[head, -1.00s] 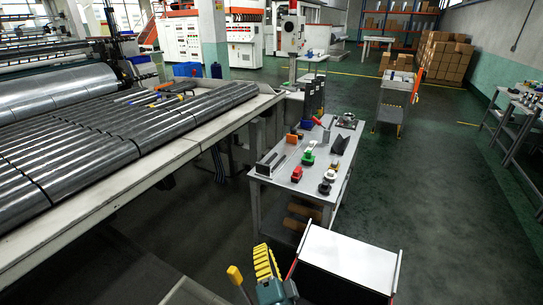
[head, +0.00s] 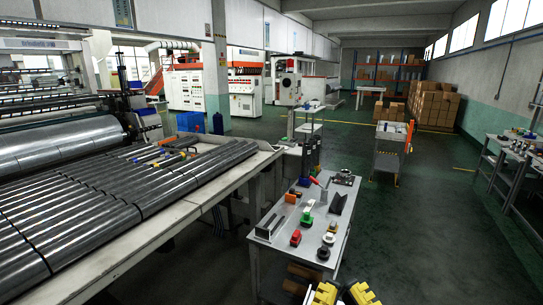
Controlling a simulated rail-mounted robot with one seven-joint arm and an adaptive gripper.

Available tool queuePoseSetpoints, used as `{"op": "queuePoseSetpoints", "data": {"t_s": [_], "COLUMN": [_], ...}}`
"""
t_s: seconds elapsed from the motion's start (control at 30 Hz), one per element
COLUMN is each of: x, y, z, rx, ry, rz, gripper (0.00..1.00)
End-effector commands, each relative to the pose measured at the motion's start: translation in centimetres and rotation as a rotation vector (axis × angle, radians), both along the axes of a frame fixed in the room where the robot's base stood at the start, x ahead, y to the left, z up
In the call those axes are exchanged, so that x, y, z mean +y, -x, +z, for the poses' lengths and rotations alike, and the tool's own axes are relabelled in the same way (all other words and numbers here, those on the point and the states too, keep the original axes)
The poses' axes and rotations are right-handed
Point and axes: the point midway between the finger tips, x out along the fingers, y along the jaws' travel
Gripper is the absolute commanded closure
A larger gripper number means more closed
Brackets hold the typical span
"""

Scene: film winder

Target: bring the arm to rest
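Two yellow ribbed pieces, which look like the fingers of my gripper (head: 342,294), stand at the bottom edge of the head view. They are side by side with a narrow gap between them. The frame edge cuts off their lower part, so how far they are spread is unclear. I see nothing held between them. They appear in front of the near end of the grey work table (head: 283,262). The rest of my arm is out of view.
The table carries a red part (head: 295,238), a green part (head: 307,220) and other small parts. A roller bed (head: 120,205) fills the left. A grey cart (head: 391,150) stands farther back, near stacked boxes (head: 434,105). The floor right of the table is clear.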

Motion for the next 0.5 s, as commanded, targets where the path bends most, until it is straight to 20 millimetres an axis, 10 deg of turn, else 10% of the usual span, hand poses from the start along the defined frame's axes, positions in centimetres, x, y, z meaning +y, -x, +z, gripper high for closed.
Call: {"op": "queuePoseSetpoints", "data": {"t_s": [0.03, 0.2, 0.5], "x": [0.0, 0.0, 0.0], "y": [0.0, 0.0, -0.1], "z": [4.1, 12.0, 22.8], "rx": [-0.001, -0.001, 0.000], "ry": [-0.001, -0.005, -0.010], "rz": [0.000, 0.003, 0.004], "gripper": [1.00, 1.00, 1.00]}}
